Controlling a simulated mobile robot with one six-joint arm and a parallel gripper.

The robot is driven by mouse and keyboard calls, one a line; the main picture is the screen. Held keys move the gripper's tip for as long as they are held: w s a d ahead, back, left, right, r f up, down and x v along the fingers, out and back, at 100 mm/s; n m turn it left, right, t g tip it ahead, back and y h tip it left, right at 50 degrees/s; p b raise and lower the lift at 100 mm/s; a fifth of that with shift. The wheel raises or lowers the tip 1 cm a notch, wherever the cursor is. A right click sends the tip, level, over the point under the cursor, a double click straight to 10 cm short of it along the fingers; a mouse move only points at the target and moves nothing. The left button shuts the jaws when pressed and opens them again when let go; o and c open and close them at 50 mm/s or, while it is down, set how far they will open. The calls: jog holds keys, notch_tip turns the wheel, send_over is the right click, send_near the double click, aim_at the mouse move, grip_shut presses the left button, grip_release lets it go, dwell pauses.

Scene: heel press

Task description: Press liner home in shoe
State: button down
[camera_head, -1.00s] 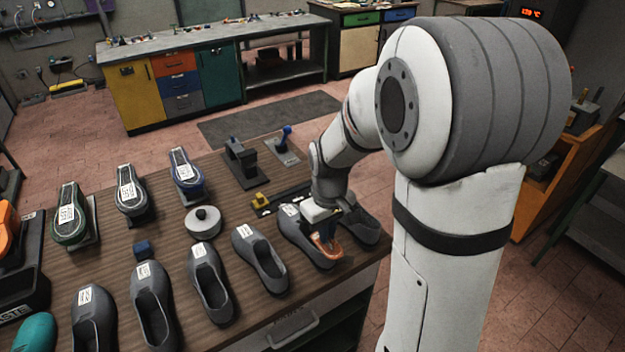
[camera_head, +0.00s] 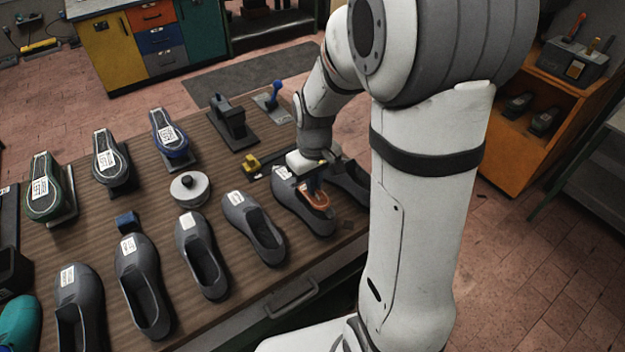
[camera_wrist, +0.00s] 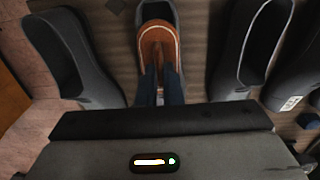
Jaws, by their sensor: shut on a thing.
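The liner (camera_head: 317,203) is orange-brown with a pale edge line. It sits in the opening of a dark grey shoe (camera_head: 288,201), the second from the right in the row. In the wrist view the liner's rounded end (camera_wrist: 157,43) lies inside the shoe's rim (camera_wrist: 158,8), with a dark gap beyond it. My gripper (camera_head: 316,185) is over this shoe, pointing down. Its dark blue fingers, also in the wrist view (camera_wrist: 160,92), are shut on the liner's near part. The fingers and wrist hide the rest of the liner. I cannot tell how deep it sits.
Grey shoes stand close on both sides, one at left (camera_head: 253,228) and one at right (camera_head: 351,182). A round grey-white piece (camera_head: 190,190), a yellow block (camera_head: 251,164) and a dark stand (camera_head: 231,121) are on the bench. Labelled upright devices (camera_head: 112,160) stand at the back left.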

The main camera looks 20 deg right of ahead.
jog(key=shift+f+b, duration=2.15)
jog(key=shift+f, duration=0.9)
jog(key=c, duration=1.5)
grip_release()
jog(key=shift+r, duration=0.15)
jog(key=shift+r+p, duration=3.1)
jog(key=shift+r, duration=1.3)
